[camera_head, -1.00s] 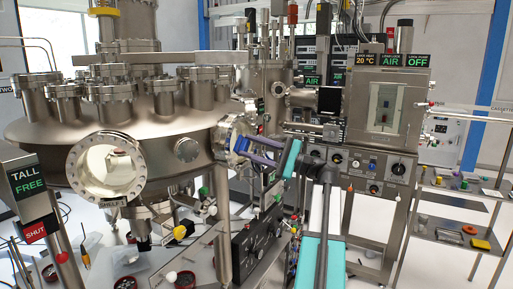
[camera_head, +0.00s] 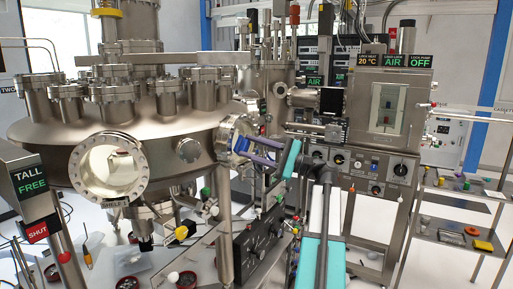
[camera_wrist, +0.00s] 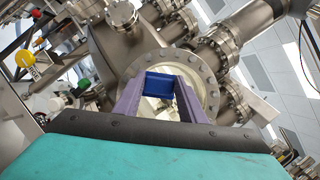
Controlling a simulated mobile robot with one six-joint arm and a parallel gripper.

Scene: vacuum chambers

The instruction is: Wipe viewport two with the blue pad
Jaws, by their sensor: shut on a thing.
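My gripper (camera_wrist: 160,100), with two purple fingers, is shut on the blue pad (camera_wrist: 165,80). In the wrist view the pad is between the fingertips, in front of a round bolted viewport (camera_wrist: 208,82) with a pale inside. The head view shows the gripper (camera_head: 246,148) and the pad (camera_head: 240,135) side-on at this viewport's flange (camera_head: 226,141), on the right of the steel chamber. I cannot tell whether the pad touches the glass.
The large steel chamber (camera_head: 130,125) fills the left. A load-lock cabinet (camera_head: 392,110) with lit signs stands to the right of my arm. A stand with TALL, FREE and SHUT signs (camera_head: 30,185) is at the near left. Shelves with small items (camera_head: 455,235) are far right.

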